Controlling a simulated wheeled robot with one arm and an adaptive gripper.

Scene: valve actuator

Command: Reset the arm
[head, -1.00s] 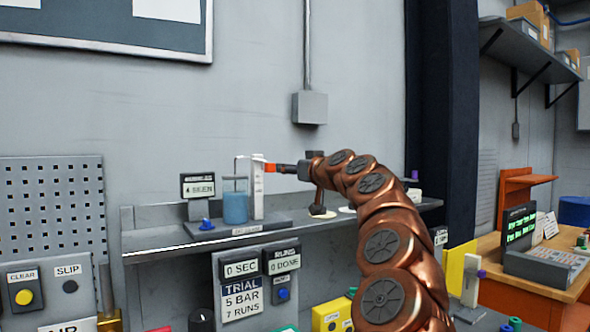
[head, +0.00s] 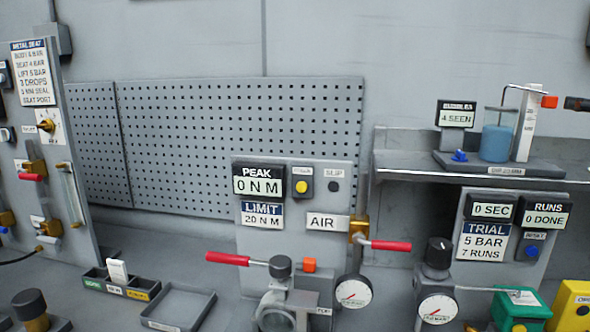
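A small gap shows between the tip and the orange piece. The rest of my arm is out of view.
A beaker of blue liquid (head: 497,142) and a "4 SEEN" display (head: 456,115) stand on the shelf (head: 400,166). Below are a PEAK/LIMIT panel (head: 290,228), red-handled valves (head: 228,258), gauges (head: 354,291) and a grey tray (head: 180,308). The pegboard (head: 240,130) front is clear.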

